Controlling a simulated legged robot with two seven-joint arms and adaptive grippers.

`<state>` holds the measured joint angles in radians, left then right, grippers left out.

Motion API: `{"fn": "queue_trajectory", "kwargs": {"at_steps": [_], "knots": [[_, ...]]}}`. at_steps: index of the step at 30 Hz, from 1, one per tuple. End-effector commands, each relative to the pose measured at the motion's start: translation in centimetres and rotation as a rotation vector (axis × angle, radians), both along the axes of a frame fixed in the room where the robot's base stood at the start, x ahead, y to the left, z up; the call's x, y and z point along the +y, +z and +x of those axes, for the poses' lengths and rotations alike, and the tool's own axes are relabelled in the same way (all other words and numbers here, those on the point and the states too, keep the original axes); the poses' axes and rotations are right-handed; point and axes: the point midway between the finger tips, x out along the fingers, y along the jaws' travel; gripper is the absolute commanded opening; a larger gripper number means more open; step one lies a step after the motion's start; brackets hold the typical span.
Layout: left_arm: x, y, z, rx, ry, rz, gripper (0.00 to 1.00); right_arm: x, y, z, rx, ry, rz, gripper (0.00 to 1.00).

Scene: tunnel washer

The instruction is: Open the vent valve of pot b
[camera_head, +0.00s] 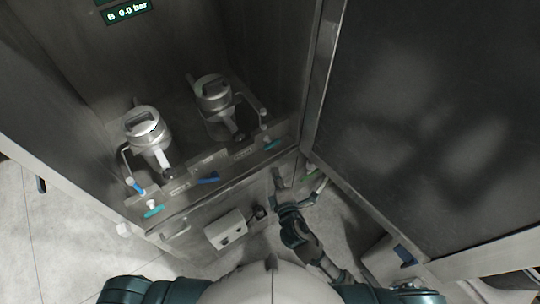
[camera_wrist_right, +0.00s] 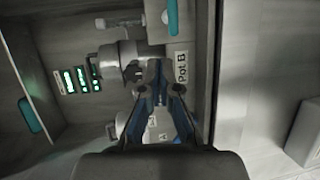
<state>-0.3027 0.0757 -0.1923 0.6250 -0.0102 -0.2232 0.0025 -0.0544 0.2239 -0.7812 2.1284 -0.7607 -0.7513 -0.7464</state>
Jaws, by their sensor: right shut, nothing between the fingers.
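Two silver pots stand in the cabinet in the head view, the left pot (camera_head: 148,128) and the right pot (camera_head: 212,95). In the wrist view a label reading "Pot B" (camera_wrist_right: 181,67) sits right of my fingertips, with a metal pot (camera_wrist_right: 120,62) to the left. A teal handle (camera_head: 272,145) is at the right end of the front panel; a teal handle (camera_wrist_right: 172,15) also shows in the wrist view. My right gripper (camera_head: 279,185) is shut and empty, low in front of the panel; its fingers show in the wrist view (camera_wrist_right: 160,72). My left gripper is out of view.
Another teal handle (camera_head: 153,211) and a blue handle (camera_head: 208,178) lie along the panel. A display (camera_head: 127,12) reads B 0.0 bar. A large dark door (camera_head: 430,120) stands at the right. A pale box (camera_head: 225,230) sits below the panel.

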Motion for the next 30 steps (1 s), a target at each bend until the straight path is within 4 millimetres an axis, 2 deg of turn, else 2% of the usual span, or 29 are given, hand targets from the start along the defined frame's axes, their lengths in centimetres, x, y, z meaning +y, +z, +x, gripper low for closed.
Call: {"fn": "queue_trajectory", "kwargs": {"at_steps": [11,18,24,30], "knots": [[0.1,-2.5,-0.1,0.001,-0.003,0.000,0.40,2.1,-1.2,6.1,-0.002,0.000,-0.002,0.00],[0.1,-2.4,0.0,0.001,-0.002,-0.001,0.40,2.8,-1.4,9.3,0.000,-0.001,0.000,0.00],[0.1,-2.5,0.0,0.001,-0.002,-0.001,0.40,3.0,-1.6,10.6,0.001,0.000,0.003,0.00],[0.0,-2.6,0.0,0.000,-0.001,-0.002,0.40,3.2,-1.7,10.8,0.002,0.000,0.002,0.00]]}}
